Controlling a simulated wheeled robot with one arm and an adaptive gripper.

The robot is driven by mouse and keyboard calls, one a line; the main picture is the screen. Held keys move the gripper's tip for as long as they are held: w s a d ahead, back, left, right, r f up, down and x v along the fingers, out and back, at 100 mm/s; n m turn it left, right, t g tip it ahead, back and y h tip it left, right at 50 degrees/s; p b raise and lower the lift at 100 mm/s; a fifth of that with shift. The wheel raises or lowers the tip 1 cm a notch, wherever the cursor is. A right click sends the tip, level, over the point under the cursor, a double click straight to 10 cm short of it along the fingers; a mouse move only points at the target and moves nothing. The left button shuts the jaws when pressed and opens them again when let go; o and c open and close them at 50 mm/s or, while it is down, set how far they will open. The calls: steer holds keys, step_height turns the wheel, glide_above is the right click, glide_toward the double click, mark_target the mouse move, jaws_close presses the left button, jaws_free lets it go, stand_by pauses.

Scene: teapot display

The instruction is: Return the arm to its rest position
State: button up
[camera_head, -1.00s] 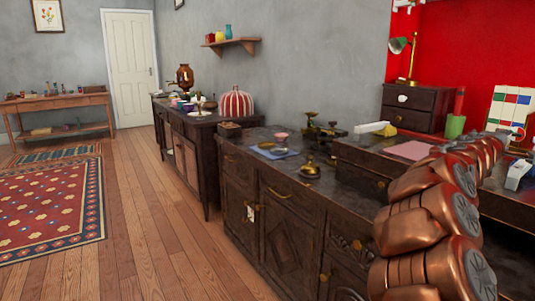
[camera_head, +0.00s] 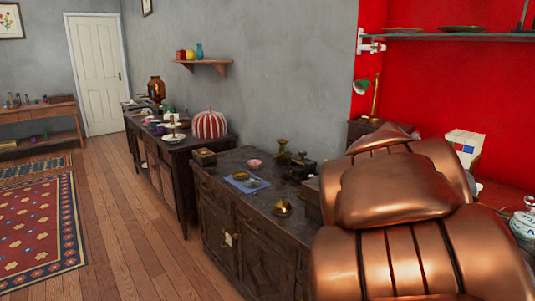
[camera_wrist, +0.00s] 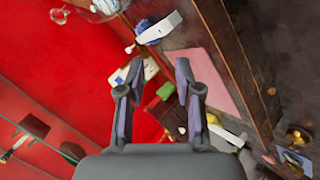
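My gripper (camera_wrist: 160,74) shows in the wrist view with its two dark fingers spread apart and nothing between them. The wrist view is tilted, with the red wall on the left and a desk top with a pink sheet (camera_wrist: 205,75) on the right. In the head view my copper-coloured arm fills the lower right, close to the camera. It hides much of the desk there, and my gripper cannot be seen in that view.
A blue-and-white pot (camera_head: 523,224) stands at the right edge. A glass shelf (camera_head: 455,36) crosses the red wall above. A dark cabinet (camera_head: 215,222) holds small brass items and a blue cloth (camera_head: 243,184).

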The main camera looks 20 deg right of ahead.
steer(key=s+a+n+g+y+p, duration=0.1)
steer(key=s+a+y+p, duration=0.2)
steer(key=a, duration=0.8)
steer(key=s+a+n+g+y+p, duration=0.1)
steer(key=s+a+y+p, duration=0.3)
steer(key=s+a+p, duration=0.4)
steer(key=s+a+n+g+y+p, duration=0.1)
steer(key=s+a+y+p, duration=0.2)
steer(key=a, duration=1.2)
steer(key=s+p, duration=0.2)
steer(key=s, duration=0.1)
steer(key=shift+s+a+f+n+y+p, duration=0.2)
steer(key=shift+n+y+p, duration=0.1)
steer(key=shift+n, duration=0.1)
